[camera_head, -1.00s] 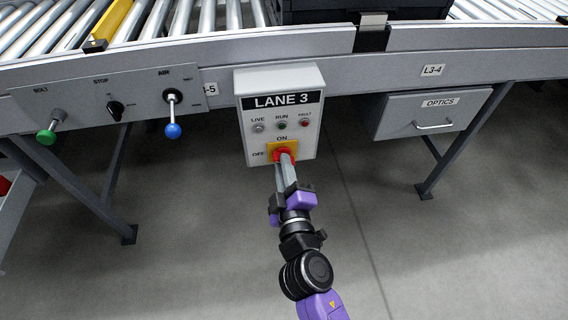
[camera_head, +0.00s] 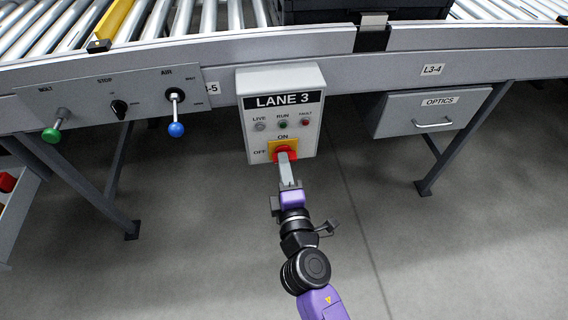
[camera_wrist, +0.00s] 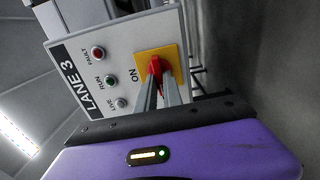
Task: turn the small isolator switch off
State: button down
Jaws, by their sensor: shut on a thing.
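The small isolator switch is a red handle (camera_head: 286,153) on a yellow plate (camera_head: 271,146), low on the grey LANE 3 box. ON is printed above the plate and OFF at its left. My gripper (camera_head: 286,163) is shut on the red handle, reaching it from the front and below. In the wrist view the handle (camera_wrist: 155,66) sits between the fingertips (camera_wrist: 159,84), and the box appears turned on its side. The handle looks roughly crosswise, in line with OFF, but the fingers partly cover it.
The LANE 3 box (camera_head: 309,83) has LIVE, RUN and FAULT lamps and hangs on the conveyor rail. At left is a panel with a green knob (camera_head: 52,136), a black STOP selector (camera_head: 119,108) and a blue AIR lever (camera_head: 176,129). An OPTICS drawer (camera_head: 425,117) is at right.

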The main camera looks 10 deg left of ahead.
jog(key=shift+f, duration=0.1)
jog(key=c, duration=1.5)
grip_release()
jog(key=shift+s, duration=0.1)
jog(key=v, duration=0.7)
jog(key=shift+s+d, duration=0.1)
jog(key=shift+s, duration=0.25)
